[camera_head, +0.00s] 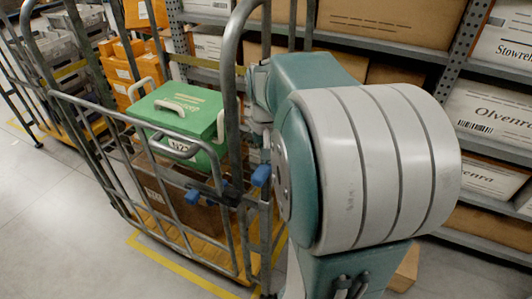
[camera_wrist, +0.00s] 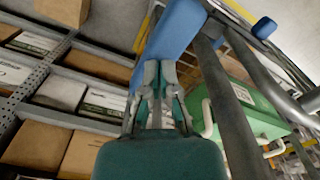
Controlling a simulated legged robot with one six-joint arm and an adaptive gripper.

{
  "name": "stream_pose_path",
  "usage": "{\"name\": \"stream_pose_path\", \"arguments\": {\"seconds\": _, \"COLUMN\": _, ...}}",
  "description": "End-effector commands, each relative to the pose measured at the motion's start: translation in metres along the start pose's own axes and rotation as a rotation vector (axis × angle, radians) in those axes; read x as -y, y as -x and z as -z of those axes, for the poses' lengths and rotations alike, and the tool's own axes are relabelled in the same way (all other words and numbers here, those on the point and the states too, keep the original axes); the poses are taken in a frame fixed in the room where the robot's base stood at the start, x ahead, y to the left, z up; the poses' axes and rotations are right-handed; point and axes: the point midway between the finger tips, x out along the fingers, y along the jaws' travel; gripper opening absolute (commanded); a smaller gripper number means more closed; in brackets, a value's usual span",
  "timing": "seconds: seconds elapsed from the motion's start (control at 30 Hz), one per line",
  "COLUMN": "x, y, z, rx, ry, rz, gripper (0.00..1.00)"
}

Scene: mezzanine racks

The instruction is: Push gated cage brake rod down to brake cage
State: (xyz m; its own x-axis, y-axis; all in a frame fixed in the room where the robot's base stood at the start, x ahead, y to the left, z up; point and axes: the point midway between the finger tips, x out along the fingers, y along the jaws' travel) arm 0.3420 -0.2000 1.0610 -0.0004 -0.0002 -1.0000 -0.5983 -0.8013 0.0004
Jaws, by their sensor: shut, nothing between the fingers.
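The gated cage (camera_head: 147,115) is a grey tubular frame on a yellow base, standing left of my arm. Blue-ended fittings show on it: one at the gate's near side (camera_head: 193,197) and one by the near post (camera_head: 261,175). I cannot tell for sure which is the brake rod. In the wrist view, my gripper (camera_wrist: 160,72) is shut and empty, with a large blue piece (camera_wrist: 180,30) just beyond its fingertips. Whether they touch is unclear. Another blue end (camera_wrist: 264,27) lies farther right. In the head view, my arm hides the fingers.
A green lidded box (camera_head: 185,115) stands on a brown carton (camera_head: 165,185) inside the cage. Racks with cartons (camera_head: 490,115) stand behind and right of my arm. Another cage with orange bins (camera_head: 125,75) is behind. Grey floor (camera_head: 60,220) is clear at left.

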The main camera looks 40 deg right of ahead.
Motion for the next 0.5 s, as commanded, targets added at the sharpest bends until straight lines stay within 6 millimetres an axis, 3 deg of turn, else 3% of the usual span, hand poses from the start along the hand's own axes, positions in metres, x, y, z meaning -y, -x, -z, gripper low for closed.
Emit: {"name": "stream_pose_path", "arguments": {"seconds": 0.5, "x": 0.000, "y": -0.023, "z": -0.001, "rx": 0.003, "ry": 0.000, "rz": 0.000, "gripper": 0.00}}
